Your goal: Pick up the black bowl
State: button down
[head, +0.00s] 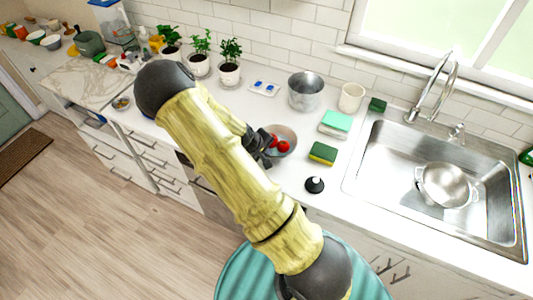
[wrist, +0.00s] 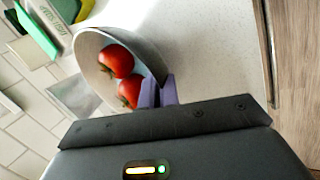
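A dark grey bowl (head: 291,133) is on or just above the white counter, left of the sponges; I cannot tell if it touches the counter. It holds two red tomatoes (head: 281,146). My gripper (head: 266,150) is at the bowl's left side, partly hidden by my arm. In the wrist view the bowl (wrist: 90,44) shows its rim between the two purple fingers (wrist: 158,92), which are close together, one inside and one outside the wall. The fingers look shut on the rim. The tomatoes (wrist: 121,62) lie near the inner finger.
Green-and-yellow sponge (head: 323,153), teal sponge block (head: 336,122) and black-and-white stopper (head: 315,185) are right of the bowl. A metal pot (head: 305,91) and cream cup (head: 351,97) stand behind. The sink (head: 405,150) holds a steel pot (head: 446,185). Potted plants (head: 229,72) line the wall.

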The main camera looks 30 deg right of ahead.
jog(key=shift+r+b, duration=0.5)
jog(key=shift+r, duration=4.1)
jog(key=shift+w, duration=0.1)
